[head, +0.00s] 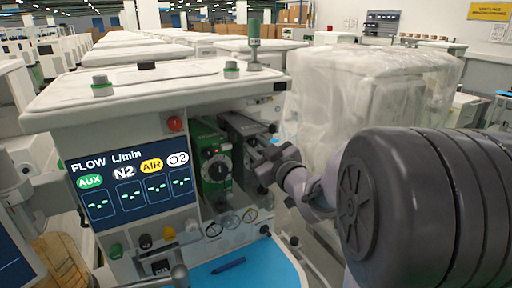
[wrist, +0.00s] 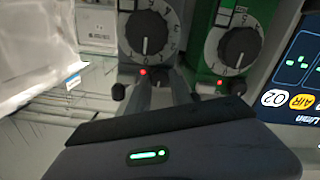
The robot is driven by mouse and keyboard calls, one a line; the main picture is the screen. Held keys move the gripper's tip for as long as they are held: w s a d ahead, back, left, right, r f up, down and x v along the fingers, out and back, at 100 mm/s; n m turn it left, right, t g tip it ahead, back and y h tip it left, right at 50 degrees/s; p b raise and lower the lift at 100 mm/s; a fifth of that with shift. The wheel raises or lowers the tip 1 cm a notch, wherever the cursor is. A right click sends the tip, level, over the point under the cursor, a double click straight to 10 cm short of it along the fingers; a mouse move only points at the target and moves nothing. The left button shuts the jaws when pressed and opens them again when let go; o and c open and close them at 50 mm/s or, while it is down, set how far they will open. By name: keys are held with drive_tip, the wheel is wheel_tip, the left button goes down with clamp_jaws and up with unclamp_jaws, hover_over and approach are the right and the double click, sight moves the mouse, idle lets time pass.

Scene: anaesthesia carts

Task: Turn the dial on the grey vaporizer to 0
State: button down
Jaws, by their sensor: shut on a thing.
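The grey vaporizer (head: 248,128) stands right of a green vaporizer (head: 212,160) in the cart's bay. In the wrist view its round, numbered dial (wrist: 149,32) is at the top, with a black centre knob and a small red light below. The white mark on the knob points down in that picture; I cannot read the number there. My gripper (head: 265,168) is at the grey vaporizer's front and hides its dial in the head view. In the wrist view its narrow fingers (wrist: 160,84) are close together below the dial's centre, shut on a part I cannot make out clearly.
The green vaporizer's dial (wrist: 238,46) is close beside the grey one. The flow screen (head: 130,178) is left of the bay. A blue work surface (head: 270,265) with a pen (head: 228,266) lies below. A plastic-covered cart (head: 365,90) stands to the right.

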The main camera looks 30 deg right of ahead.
drive_tip(key=shift+f+n+b, duration=0.2)
drive_tip(key=shift+n+b, duration=0.4)
drive_tip(key=shift+b, duration=0.35)
drive_tip(key=shift+r, duration=0.2)
drive_tip(key=c, duration=1.4)
unclamp_jaws()
drive_tip(key=shift+c, duration=0.2)
drive_tip(key=s, duration=1.7)
drive_tip(key=shift+s+b, duration=0.25)
drive_tip(key=shift+b, duration=0.05)
drive_tip(key=shift+d, duration=0.1)
